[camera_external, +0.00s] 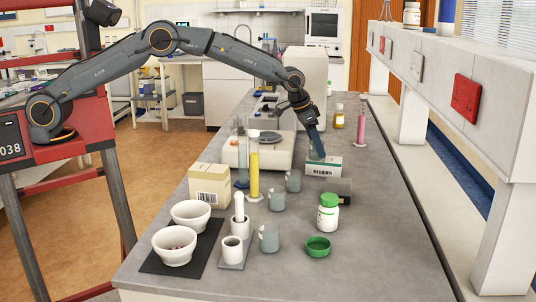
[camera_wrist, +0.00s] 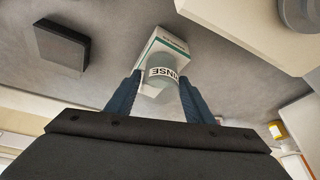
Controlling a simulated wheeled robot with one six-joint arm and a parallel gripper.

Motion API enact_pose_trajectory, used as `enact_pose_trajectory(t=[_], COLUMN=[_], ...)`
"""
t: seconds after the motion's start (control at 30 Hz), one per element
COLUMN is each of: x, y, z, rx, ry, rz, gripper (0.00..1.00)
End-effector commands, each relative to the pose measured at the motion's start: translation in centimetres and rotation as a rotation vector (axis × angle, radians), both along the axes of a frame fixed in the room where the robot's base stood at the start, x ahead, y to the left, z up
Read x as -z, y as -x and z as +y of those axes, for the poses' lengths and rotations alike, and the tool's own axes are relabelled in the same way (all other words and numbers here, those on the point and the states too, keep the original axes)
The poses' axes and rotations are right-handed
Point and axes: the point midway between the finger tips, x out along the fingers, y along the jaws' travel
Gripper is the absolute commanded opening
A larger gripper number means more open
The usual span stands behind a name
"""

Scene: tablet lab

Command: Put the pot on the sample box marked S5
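A grey cylindrical pot with a white label reading "INSE" shows in the wrist view (camera_wrist: 160,84). My gripper (camera_wrist: 160,95) has a blue finger on each side of the pot and appears shut on it. In the outside view my gripper (camera_external: 317,154) points down just above a white box with a green band (camera_external: 323,168); the pot is mostly hidden there. That box also shows below the pot in the wrist view (camera_wrist: 158,43). I cannot tell whether the pot touches it. A cream box (camera_external: 209,187) stands nearer left. No S5 mark is legible.
A balance (camera_external: 258,153) and a yellow cylinder (camera_external: 254,174) stand left of the box. A dark block (camera_external: 338,188), grey beakers (camera_external: 276,199) and a green-capped bottle (camera_external: 328,212) stand in front. The bench (camera_external: 385,240) is clear at the right.

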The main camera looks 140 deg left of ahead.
Motion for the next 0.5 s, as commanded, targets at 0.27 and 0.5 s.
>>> enact_pose_trajectory(t=[0.27, 0.5], x=[-0.1, -1.2], y=[0.0, 0.1], z=[0.0, -0.2], rx=[0.0, 0.0], ry=[0.0, -0.003], rz=[0.0, -0.001], gripper=[0.59, 0.59])
